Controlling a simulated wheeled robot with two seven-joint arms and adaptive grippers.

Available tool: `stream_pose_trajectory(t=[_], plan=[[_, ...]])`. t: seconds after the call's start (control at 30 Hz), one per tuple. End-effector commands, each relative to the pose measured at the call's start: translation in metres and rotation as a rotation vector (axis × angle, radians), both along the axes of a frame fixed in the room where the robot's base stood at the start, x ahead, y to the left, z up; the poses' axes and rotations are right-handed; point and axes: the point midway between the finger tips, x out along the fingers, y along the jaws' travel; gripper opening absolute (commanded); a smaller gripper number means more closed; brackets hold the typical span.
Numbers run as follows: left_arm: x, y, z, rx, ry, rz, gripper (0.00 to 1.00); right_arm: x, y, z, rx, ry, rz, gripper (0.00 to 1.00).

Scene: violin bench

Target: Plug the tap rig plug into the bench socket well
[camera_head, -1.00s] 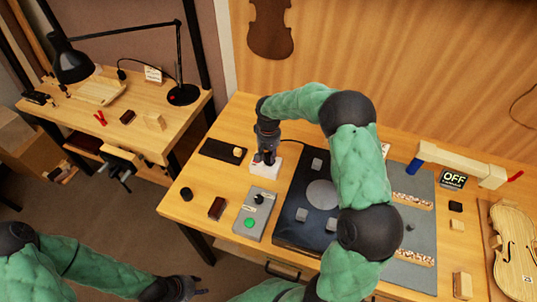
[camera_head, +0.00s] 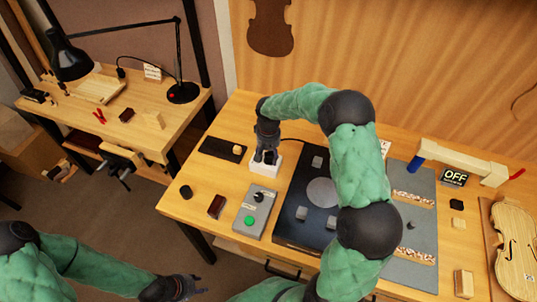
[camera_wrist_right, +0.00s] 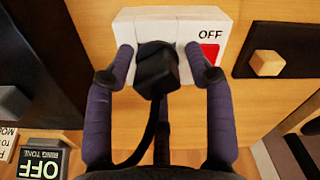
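The bench socket (camera_head: 262,171) is a white block on the bench, marked OFF beside a red square in the right wrist view (camera_wrist_right: 209,50). The black plug (camera_wrist_right: 156,68) is at the middle of the block's face, its cable (camera_wrist_right: 150,135) trailing back toward my wrist. Whether it is fully seated cannot be told. My right gripper (camera_wrist_right: 160,65) is open, its two purple fingers on either side of the plug with gaps, tips close to the block. In the head view my right gripper (camera_head: 267,156) is over the socket. My left gripper (camera_head: 195,286) is low at the lower left, away from the bench things.
A grey box with a green button (camera_head: 252,212) stands in front of the socket. A dark panel (camera_head: 296,228) with grey blocks lies right, partly hidden by my right arm. A dark tray (camera_head: 222,150) lies left. A display (camera_head: 454,177) reads OFF. A violin body (camera_head: 515,250) lies far right.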

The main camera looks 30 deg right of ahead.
Motion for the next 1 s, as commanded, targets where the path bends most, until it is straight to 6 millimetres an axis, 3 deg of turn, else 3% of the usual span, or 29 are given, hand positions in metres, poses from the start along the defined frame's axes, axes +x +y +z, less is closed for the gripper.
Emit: stream_pose_trajectory(t=[0.27, 0.43, 0.8, 1.0], plan=[[0.000, 0.000, 0.000, 0.000, 0.000, 0.000, 0.40, 0.000, 0.000, 0.001, 0.000, -0.001, -0.001, 0.57], [0.000, 0.000, 0.000, 0.000, 0.000, 0.000, 0.40, 0.001, -0.001, 0.013, -0.001, -0.004, -0.001, 0.57], [0.000, 0.000, 0.000, 0.000, 0.000, 0.000, 0.40, 0.002, -0.001, 0.083, -0.002, -0.006, -0.001, 0.57], [0.000, 0.000, 0.000, 0.000, 0.000, 0.000, 0.40, 0.001, 0.000, 0.110, 0.000, -0.003, -0.001, 0.57]])
